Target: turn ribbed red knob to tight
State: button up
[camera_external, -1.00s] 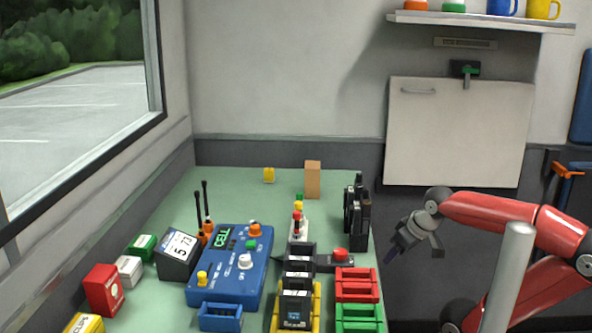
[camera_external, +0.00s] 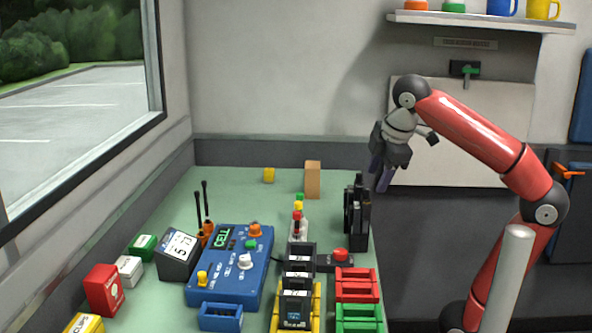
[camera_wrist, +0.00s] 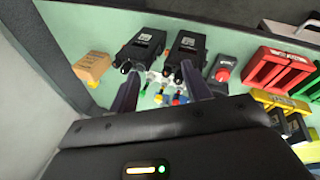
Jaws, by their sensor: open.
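A red knob (camera_external: 340,254) sits on a small dark box near the right edge of the green table. It also shows in the wrist view (camera_wrist: 223,74), right of my fingers; its ribs and any tight mark are too small to make out. My gripper (camera_external: 381,178) is open and empty. It hangs in the air beyond the table's right edge, above and to the right of the knob, and touches nothing. In the wrist view my gripper (camera_wrist: 160,80) has its two fingers spread apart.
Black radios (camera_external: 357,215) stand upright at the table's right edge, between my gripper and the knob. Red (camera_external: 357,284) and green (camera_external: 360,318) racks lie in front of the knob. A blue console (camera_external: 232,268) is to the left. The table's far part has free room.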

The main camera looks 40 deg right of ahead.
jog(key=s+a+n, duration=0.2)
jog(key=a+n, duration=0.7)
jog(key=n, duration=0.2)
jog(key=n+h+b, duration=0.1)
jog(key=n, duration=0.7)
send_near(341, 252)
jog(key=b+x, duration=0.1)
jog(key=x, duration=0.7)
jog(key=shift+b, duration=0.4)
jog(key=c, duration=1)
